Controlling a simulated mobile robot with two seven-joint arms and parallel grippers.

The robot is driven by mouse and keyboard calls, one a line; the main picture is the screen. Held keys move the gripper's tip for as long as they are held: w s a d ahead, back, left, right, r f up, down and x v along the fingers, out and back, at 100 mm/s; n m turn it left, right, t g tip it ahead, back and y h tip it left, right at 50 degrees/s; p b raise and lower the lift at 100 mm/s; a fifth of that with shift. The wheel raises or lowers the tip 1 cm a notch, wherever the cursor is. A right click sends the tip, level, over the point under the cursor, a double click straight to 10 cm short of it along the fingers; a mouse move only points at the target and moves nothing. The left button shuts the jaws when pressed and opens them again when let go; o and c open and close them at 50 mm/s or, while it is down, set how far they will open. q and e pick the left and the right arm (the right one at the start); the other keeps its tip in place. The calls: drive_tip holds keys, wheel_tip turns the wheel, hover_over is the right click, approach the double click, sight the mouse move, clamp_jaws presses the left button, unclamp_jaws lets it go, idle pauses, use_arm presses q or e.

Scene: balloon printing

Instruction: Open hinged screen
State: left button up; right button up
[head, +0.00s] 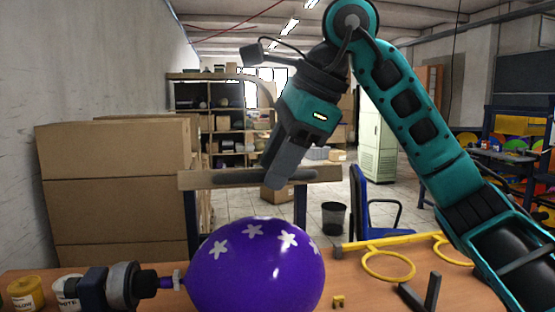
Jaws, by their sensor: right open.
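My right gripper (276,170) reaches down from the upper right, above the purple balloon (255,270). It is open, its fingers seen nearly side-on. A dark, flat, elongated piece (235,178) lies level behind or at the fingertips. It may be the hinged screen seen edge-on; I cannot tell, nor whether the fingers touch it. The balloon carries white stars and sits on a dark nozzle holder (122,287) at its left. My left gripper is not in view.
The wooden table (375,295) holds a yellow bar with rings (388,267), a small yellow piece (338,301), dark upright parts (431,291), and yellow (27,294) and white (66,292) paint jars. Cardboard boxes (115,195) stand behind at left.

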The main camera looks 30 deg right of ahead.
clamp_jaws()
drive_tip(key=shift+r, duration=0.1)
idle(0.5)
